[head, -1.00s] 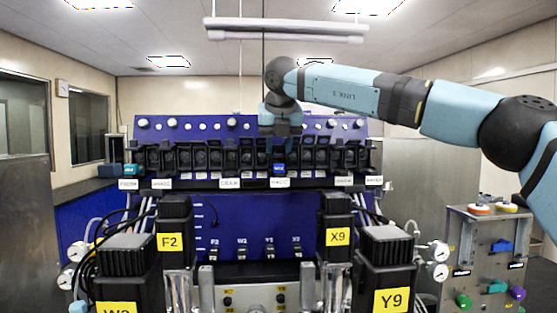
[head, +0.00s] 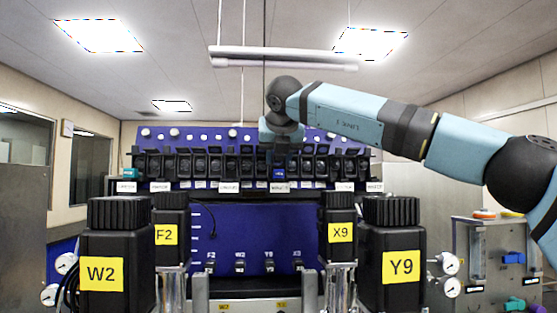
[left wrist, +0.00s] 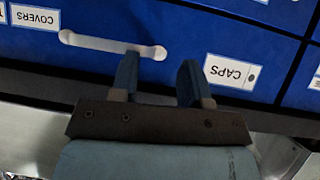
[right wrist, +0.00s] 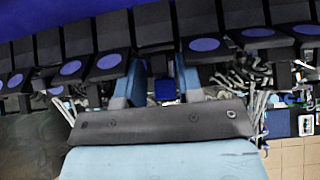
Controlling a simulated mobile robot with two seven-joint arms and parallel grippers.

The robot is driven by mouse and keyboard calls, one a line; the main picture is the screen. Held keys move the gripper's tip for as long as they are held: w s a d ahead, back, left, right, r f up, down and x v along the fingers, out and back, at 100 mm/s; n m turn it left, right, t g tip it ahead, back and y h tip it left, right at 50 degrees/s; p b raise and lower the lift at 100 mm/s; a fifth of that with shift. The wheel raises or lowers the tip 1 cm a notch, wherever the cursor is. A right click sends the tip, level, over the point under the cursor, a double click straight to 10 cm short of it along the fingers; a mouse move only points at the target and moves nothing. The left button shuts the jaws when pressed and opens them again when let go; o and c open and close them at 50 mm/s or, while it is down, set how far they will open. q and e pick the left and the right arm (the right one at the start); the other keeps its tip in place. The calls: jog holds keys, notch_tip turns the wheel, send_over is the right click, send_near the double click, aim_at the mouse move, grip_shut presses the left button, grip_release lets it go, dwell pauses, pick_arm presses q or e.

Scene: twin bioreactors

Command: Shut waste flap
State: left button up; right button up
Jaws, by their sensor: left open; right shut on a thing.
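A row of black flaps (head: 213,166) runs along the blue panel, with small white labels below. Which one is the waste flap I cannot read. My right gripper (head: 279,165) reaches down to this row right of its middle. In the right wrist view its fingers (right wrist: 158,75) stand on either side of one black flap (right wrist: 155,25) and are shut on it; the fingers partly hide it. A small blue block (right wrist: 165,89) shows between the fingers. My left gripper (left wrist: 157,80) is open and empty, in front of a blue drawer front (left wrist: 190,25).
Black-capped bottles W2 (head: 117,245), F2 (head: 171,235), X9 (head: 338,235) and Y9 (head: 392,240) stand in front of the panel. Gauges (head: 451,287) and a metal cart (head: 487,250) are at the right. A pale handle (left wrist: 112,45) is close to my left fingers.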

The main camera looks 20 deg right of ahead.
jog(key=o, duration=0.6)
jog(key=b+v, duration=0.2)
jog(key=v, duration=1.2)
jog(key=shift+a, duration=0.1)
